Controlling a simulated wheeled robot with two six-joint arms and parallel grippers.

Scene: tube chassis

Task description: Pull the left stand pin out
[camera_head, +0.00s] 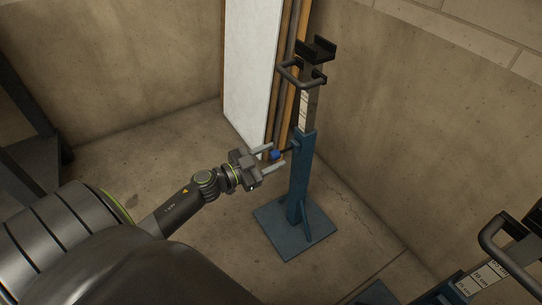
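The left stand (301,185) is a blue upright post on a square blue base, with a grey inner column and a black cradle on top. Its pin shows a blue end (275,155) and a dark rod that runs to the post near the top of the blue tube. My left gripper (274,158) is open, with one pale finger above the blue end and the other below it. The gap between fingers and pin is too small to judge for contact. My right gripper is not in view.
A second blue stand (480,278) with a dark handle and labels is partly visible at the lower right. White and wooden boards (256,70) lean in the corner behind the left stand. Concrete walls close off the back and right. The floor left of the stand is clear.

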